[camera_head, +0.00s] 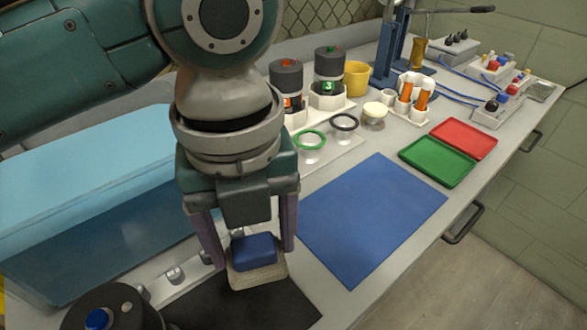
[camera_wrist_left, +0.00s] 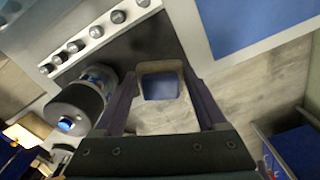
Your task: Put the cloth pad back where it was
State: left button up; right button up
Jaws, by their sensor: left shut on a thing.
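The cloth pad (camera_head: 258,278) is a beige pad with a blue block-shaped top. My left gripper (camera_head: 252,250) points down and is shut on it, one finger on each side of the blue part. In the head view the pad shows in front of a black mat (camera_head: 245,308); I cannot tell how far above it is. In the left wrist view the pad (camera_wrist_left: 160,118) sits between the two fingers of the left gripper (camera_wrist_left: 163,95). My right gripper is in neither view.
A dark canister with a blue button (camera_head: 112,308) stands at the front left, near a strip of metal knobs (camera_head: 175,274). A clear blue tank (camera_head: 90,210) is at the left. A bare blue mat (camera_head: 372,215) lies to the right, with green (camera_head: 437,161) and red (camera_head: 464,138) trays beyond.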

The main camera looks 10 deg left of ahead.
aim_at(253, 240)
pick_arm(q)
notch_tip(253, 240, down, 9)
jog(key=shift+r+b, duration=0.2)
jog(key=shift+b, duration=0.55)
jog(key=shift+f, duration=0.1)
jog(key=o, duration=1.1)
jog(key=shift+c, duration=0.2)
notch_tip(253, 240, up, 11)
jog(key=shift+p, duration=1.15)
jog(key=shift+r, duration=0.65)
